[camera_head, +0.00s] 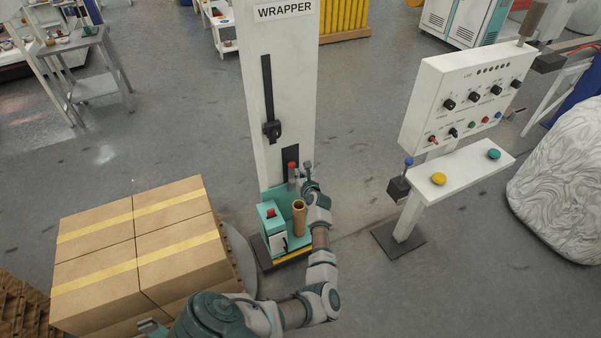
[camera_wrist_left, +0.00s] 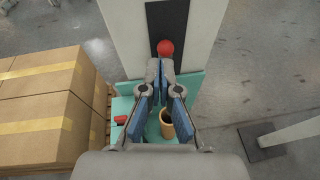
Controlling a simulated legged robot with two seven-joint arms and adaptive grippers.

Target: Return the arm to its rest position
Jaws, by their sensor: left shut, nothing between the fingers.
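My left arm reaches from the bottom of the head view up to the white column labelled WRAPPER (camera_head: 283,100). My left gripper (camera_head: 308,172) is at the front of the column, just right of a red-topped post (camera_head: 291,166). In the left wrist view the fingers (camera_wrist_left: 160,88) are shut with nothing between them, and the red knob (camera_wrist_left: 165,47) shows just beyond them. Whether they touch the post is unclear. A brown cardboard tube (camera_head: 299,218) stands on the teal base (camera_head: 273,238) below the gripper. My right gripper is not in view.
Taped cardboard boxes (camera_head: 140,245) stand on a pallet to the left, close to the arm. A white control panel (camera_head: 465,95) with knobs, and a shelf (camera_head: 465,172) with yellow and teal buttons, stand to the right. Floor between column and panel is clear.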

